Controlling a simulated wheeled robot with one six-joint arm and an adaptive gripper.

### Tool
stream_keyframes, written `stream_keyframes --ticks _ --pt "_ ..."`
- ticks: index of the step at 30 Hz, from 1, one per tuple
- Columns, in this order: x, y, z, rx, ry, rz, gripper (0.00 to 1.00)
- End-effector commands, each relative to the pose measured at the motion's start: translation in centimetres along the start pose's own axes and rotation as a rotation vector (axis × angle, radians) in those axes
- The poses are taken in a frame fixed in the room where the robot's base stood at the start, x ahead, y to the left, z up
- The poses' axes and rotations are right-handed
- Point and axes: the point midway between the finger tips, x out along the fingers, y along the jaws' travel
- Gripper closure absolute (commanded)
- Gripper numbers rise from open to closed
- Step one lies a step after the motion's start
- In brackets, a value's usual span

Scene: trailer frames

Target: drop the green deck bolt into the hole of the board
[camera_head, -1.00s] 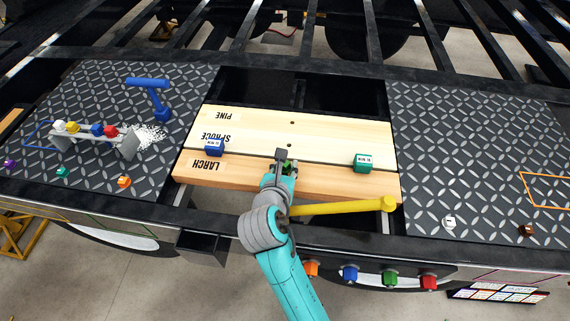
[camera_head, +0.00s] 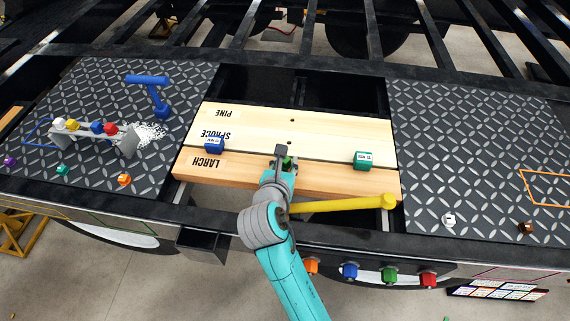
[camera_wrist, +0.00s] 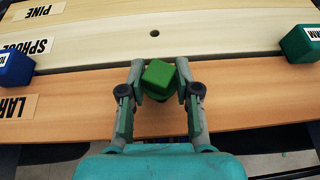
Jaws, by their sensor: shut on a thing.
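My gripper (camera_wrist: 159,85) is shut on the green deck bolt (camera_wrist: 158,75), whose square head shows between the fingertips in the wrist view. In the head view the bolt (camera_head: 287,161) is mostly hidden by my gripper (camera_head: 284,158). The bolt is over the larch board (camera_wrist: 235,97), the nearest board; its lower end is hidden. The spruce board (camera_wrist: 100,62) lies behind it and has a dark hole (camera_wrist: 155,33). The pine board (camera_head: 260,115) is farthest, with a hole (camera_head: 292,120). Any hole in the larch board under the bolt cannot be seen.
A blue block (camera_head: 214,145) and a teal block (camera_head: 362,161) stand on the boards at either side. A yellow bar (camera_head: 340,205) lies at the near edge.

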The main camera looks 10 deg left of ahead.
Motion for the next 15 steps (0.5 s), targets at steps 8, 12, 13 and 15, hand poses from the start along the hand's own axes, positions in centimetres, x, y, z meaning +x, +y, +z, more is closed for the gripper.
stream_keyframes --ticks 8,12,13,15 --pt "-0.4 0.0 0.9 0.002 -0.001 0.001 1.00" --pt "-0.6 0.0 1.3 0.001 -0.001 0.001 1.00" --pt "-0.7 0.0 1.4 0.001 -0.001 0.001 1.00" --pt "-0.8 0.0 1.6 0.001 0.000 0.001 1.00"
